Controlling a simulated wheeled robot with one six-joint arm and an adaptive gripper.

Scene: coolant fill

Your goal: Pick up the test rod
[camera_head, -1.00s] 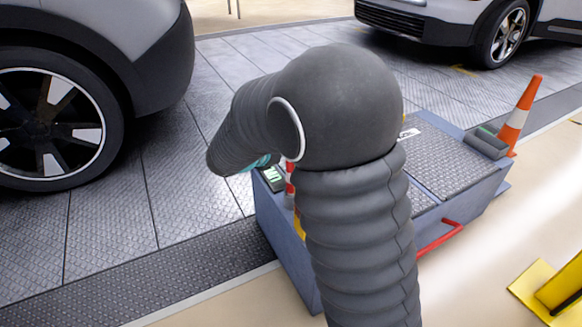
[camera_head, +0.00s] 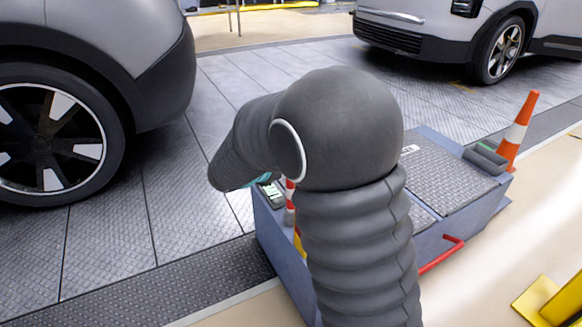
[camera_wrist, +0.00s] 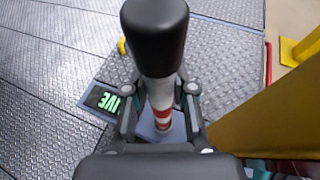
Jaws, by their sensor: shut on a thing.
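The test rod (camera_wrist: 160,70) shows in the wrist view as an upright rod with a thick black top, a pale shaft and red and white bands lower down. My gripper (camera_wrist: 160,98) is shut on the rod, with one finger on each side of the shaft. The rod's lower end is over a blue-grey surface, and I cannot tell whether it is clear of it. In the head view, my arm hides the gripper. A red and white banded piece (camera_head: 290,198), seemingly the rod's lower part, shows beside my arm.
A blue cart (camera_head: 280,245) with tread-plate lids (camera_head: 450,175) and a red handle (camera_head: 442,256) stands below. A small green-lit display (camera_wrist: 104,101) is beside the rod. An orange cone (camera_head: 517,132), a yellow post base (camera_head: 545,300) and two cars (camera_head: 95,90) stand around.

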